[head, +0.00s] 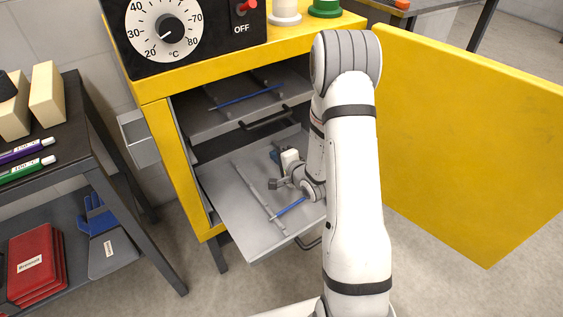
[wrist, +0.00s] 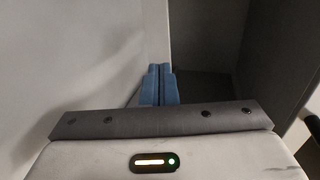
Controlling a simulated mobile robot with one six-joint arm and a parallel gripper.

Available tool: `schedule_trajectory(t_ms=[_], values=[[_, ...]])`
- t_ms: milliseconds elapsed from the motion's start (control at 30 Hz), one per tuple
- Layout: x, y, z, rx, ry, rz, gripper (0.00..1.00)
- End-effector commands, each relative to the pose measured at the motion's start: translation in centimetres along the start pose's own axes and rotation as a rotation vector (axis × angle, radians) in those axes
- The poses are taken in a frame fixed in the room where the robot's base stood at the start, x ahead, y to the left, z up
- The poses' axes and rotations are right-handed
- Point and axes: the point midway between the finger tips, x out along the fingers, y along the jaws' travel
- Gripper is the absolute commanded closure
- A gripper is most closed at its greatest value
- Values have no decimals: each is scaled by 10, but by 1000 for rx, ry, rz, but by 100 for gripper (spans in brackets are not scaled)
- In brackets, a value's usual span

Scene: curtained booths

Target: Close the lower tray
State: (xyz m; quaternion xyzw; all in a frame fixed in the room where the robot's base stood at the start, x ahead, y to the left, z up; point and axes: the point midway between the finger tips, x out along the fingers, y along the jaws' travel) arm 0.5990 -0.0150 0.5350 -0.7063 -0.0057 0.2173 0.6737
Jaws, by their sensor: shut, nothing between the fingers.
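The lower tray (head: 225,190) is a grey metal tray pulled well out of the yellow cabinet (head: 165,150). A thin grey rod and a part-blue rod (head: 288,208) lie on it. Its dark handle (head: 311,243) shows at the front edge, partly hidden by my arm. My gripper (head: 275,154) is over the rear part of the lower tray, beneath the upper tray. Its blue fingers are together and empty in the wrist view (wrist: 158,84). They point at a pale grey surface and a dark recess. I cannot tell whether they touch anything.
The upper tray (head: 205,122), with a black handle (head: 268,119), sits above, mostly inside the cabinet. The yellow door (head: 465,140) stands wide open at the right. A dark shelf cart (head: 75,115) stands at the left. The floor in front is clear.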

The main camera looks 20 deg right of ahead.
Motion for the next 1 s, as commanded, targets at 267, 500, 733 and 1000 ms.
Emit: schedule_trajectory(t_ms=[267, 500, 733, 1000], values=[[59, -1, 0, -4, -1, -3, 100], [82, -10, -1, -2, 1, 0, 100], [86, -12, -1, -1, 3, 1, 100], [91, -13, 0, -3, -2, 1, 100]])
